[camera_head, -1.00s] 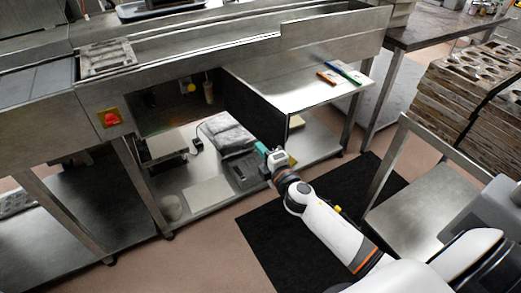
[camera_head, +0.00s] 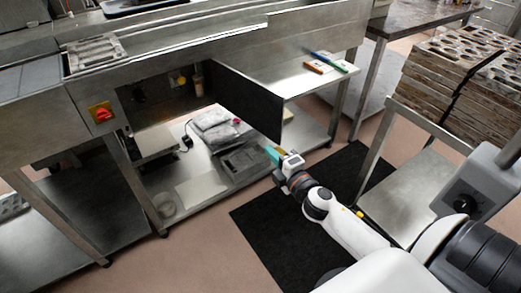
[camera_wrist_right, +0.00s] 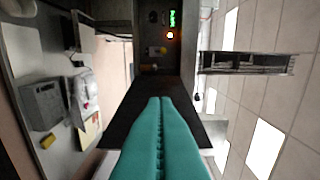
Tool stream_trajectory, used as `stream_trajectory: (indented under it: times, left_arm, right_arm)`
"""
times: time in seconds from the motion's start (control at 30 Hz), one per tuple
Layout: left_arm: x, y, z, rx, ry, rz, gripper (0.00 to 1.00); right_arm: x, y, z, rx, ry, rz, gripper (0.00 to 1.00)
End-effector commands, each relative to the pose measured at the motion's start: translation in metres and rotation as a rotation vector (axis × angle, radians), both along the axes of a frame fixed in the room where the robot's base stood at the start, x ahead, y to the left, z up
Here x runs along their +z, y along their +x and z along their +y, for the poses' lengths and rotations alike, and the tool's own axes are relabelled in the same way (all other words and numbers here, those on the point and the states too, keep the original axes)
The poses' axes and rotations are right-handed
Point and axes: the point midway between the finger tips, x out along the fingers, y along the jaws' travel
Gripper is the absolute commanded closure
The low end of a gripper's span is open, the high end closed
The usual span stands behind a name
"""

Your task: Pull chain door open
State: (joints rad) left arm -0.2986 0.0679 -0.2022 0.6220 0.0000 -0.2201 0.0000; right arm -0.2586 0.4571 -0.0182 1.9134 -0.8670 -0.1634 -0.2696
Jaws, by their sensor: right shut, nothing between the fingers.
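The chain door (camera_head: 248,98) is a dark flat panel under the steel machine, standing swung out from the open compartment (camera_head: 160,100). My right gripper (camera_head: 270,152) has teal fingers, shut and empty, just below the door's lower outer corner in the head view. In the right wrist view the shut fingers (camera_wrist_right: 160,105) point towards a dark panel (camera_wrist_right: 125,108), which looks like the door. I cannot tell whether they touch it. Beyond it are small lit controls (camera_wrist_right: 170,34). My left gripper is out of view.
Grey bags (camera_head: 213,125) and a dark grey box (camera_head: 245,160) lie on the lower shelf. A steel side table (camera_head: 300,82) holds small coloured objects. A steel chair-like frame (camera_head: 410,190) stands at right, before stacked moulds (camera_head: 470,75). A black mat (camera_head: 270,225) covers open floor.

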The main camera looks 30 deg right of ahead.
Motion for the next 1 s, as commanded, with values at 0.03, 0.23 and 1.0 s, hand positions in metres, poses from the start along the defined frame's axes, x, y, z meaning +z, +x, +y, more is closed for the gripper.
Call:
stream_trajectory:
  times: [0.03, 0.23, 1.0]
  left_arm:
    - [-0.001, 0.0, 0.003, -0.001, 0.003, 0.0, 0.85]
    - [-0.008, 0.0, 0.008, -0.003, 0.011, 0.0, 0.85]
    - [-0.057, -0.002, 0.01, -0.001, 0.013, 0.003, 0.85]
  right_arm:
    - [-0.001, -0.004, -0.002, 0.0, -0.001, 0.001, 1.0]
    - [-0.002, -0.006, -0.017, -0.02, 0.199, 0.003, 1.0]
    - [0.009, 0.005, -0.147, -0.007, 3.06, -0.181, 1.0]
